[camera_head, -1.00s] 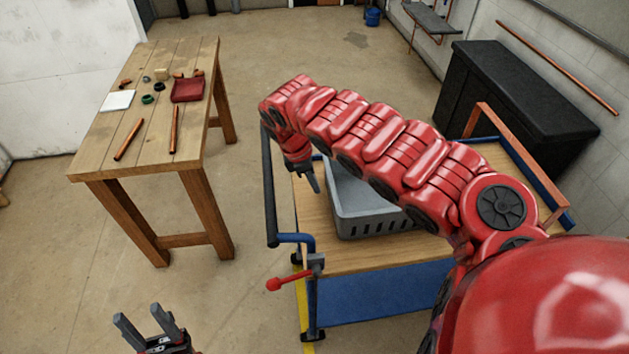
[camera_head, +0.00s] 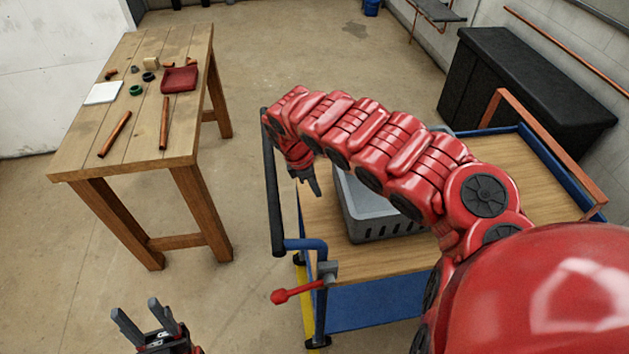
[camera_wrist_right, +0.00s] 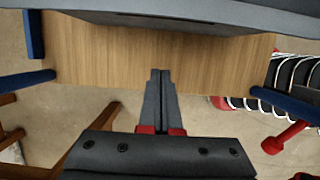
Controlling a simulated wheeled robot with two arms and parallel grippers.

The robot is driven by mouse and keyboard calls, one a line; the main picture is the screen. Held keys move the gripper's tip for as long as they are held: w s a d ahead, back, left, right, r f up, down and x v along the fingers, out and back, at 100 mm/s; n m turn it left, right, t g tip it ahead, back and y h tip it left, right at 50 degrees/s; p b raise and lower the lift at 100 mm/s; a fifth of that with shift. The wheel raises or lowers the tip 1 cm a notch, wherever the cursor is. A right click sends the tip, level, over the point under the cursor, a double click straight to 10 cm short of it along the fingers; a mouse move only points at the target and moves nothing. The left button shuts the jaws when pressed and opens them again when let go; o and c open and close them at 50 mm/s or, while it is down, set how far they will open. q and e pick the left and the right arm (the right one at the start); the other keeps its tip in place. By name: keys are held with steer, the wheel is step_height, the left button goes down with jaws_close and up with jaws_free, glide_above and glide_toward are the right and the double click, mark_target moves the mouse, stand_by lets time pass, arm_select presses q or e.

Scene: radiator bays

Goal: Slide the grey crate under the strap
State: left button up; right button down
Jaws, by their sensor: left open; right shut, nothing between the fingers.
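The grey crate (camera_head: 378,229) sits on the wooden top of a blue-framed trolley; my right arm hides its back and right parts. In the right wrist view its wall (camera_wrist_right: 205,12) spans the top. An orange-brown band (camera_head: 552,146), which looks like the strap, crosses the trolley at its right end, to the right of the crate. My right gripper (camera_head: 314,190) is shut and empty, just left of the crate; its fingers (camera_wrist_right: 160,75) point toward the crate across a strip of bare wood. My left gripper (camera_head: 137,309) is open and empty, low at the left, away from the trolley.
The trolley top (camera_head: 500,180) is bare between my arm and the band. A dark handle rail (camera_head: 272,195) and a red lever (camera_head: 295,292) are at its left end. A wooden table (camera_head: 75,150) with pipes and small parts stands left. A black chest (camera_head: 525,85) stands behind.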

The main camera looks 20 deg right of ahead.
steer(key=x, duration=0.6)
steer(key=shift+a, duration=0.2)
steer(key=d, duration=0.1)
steer(key=d+p, duration=0.1)
steer(key=d, duration=0.1)
steer(key=shift+s+d+r+p, duration=0.2)
steer(key=shift+s+r+p, duration=0.1)
steer(key=shift+s+p, duration=0.1)
steer(key=shift+d, duration=0.2)
steer(key=shift+d+f, duration=0.1)
